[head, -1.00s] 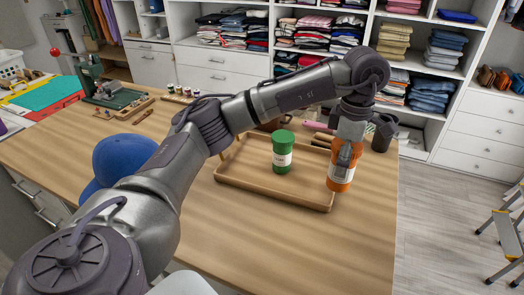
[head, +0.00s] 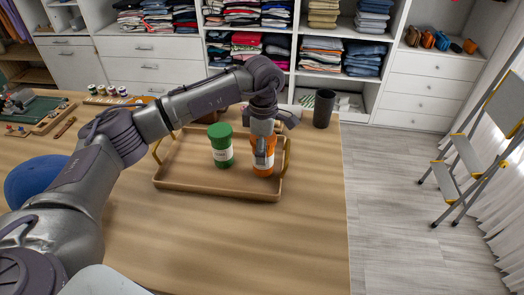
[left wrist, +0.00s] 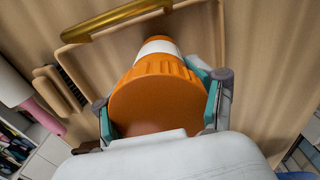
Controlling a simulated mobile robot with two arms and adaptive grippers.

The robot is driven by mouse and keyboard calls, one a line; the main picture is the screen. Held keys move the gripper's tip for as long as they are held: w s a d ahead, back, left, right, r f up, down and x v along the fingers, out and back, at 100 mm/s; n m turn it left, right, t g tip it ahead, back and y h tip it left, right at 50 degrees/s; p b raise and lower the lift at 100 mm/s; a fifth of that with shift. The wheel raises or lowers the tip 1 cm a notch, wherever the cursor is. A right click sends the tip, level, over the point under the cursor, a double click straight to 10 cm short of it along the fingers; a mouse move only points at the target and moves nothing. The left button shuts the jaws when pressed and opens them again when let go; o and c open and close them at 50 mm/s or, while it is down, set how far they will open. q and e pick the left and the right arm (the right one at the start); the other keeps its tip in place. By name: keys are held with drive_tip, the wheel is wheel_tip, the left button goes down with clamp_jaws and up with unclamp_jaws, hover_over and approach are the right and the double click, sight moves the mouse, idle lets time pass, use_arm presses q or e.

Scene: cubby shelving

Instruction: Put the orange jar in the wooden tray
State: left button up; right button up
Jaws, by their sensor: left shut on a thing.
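The orange jar (head: 263,171), with a white label, is upright at the right end of the wooden tray (head: 210,188), within its rim. I cannot tell whether its base touches the tray floor. My left gripper (head: 263,151) is shut on the jar from above. In the left wrist view the jar's ribbed orange lid (left wrist: 157,108) sits between the two teal-padded fingers (left wrist: 158,98), and a gold tray handle (left wrist: 117,19) lies beyond. A green jar (head: 221,150) stands in the tray, left of the orange jar. My right gripper is not in view.
A dark cup (head: 324,108) stands on the table behind and right of the tray. A blue cap (head: 35,181) lies at the left. The table (head: 270,240) in front of the tray is clear. A step ladder (head: 480,140) stands on the floor at right.

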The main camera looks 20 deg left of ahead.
use_arm(q)
drive_tip(key=shift+f, duration=0.85)
drive_tip(key=o, duration=1.3)
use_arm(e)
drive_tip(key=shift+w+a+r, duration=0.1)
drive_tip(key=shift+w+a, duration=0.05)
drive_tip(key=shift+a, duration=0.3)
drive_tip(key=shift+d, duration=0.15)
